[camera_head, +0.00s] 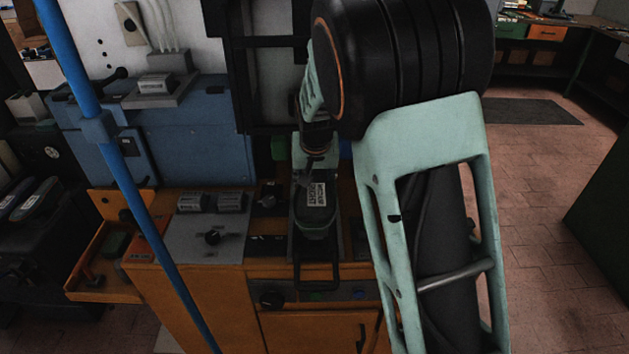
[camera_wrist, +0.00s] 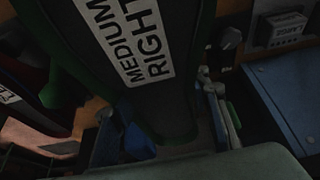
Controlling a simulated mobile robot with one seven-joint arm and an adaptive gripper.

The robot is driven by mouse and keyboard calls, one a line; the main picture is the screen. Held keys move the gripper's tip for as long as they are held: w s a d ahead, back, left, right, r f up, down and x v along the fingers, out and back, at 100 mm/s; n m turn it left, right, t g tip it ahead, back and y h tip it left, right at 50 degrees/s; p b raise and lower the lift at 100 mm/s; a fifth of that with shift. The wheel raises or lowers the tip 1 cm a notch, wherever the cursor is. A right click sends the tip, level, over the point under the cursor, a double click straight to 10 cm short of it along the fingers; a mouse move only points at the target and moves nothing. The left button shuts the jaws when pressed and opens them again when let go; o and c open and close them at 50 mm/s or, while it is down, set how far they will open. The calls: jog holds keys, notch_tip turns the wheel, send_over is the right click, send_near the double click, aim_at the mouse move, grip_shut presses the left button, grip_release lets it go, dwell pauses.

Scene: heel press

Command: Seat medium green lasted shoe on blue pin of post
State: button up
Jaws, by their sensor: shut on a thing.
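The dark green lasted shoe (camera_head: 315,226) is near the front of the orange bench in the head view, with a white label on top. In the wrist view the shoe (camera_wrist: 160,108) fills the upper middle, and its label reads MEDIUM RIGHT. My gripper (camera_wrist: 170,128) is shut on the narrow end of the shoe, one finger on each side. In the head view my gripper (camera_head: 316,160) is dim and partly covered by my arm. The blue pin and its post cannot be made out clearly; the shoe hides what is beneath it.
A grey panel (camera_head: 195,240) with a knob and labelled blocks lies left of the shoe. A blue housing (camera_head: 190,130) stands behind it. A blue pole (camera_head: 135,170) crosses the left side. An orange tray (camera_head: 100,285) juts out left. Open floor (camera_head: 530,190) is at right.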

jog(key=shift+f+b, duration=0.55)
dwell(0.9)
jog(key=o, duration=1.5)
jog(key=shift+f, duration=0.1)
jog(key=v, duration=1.2)
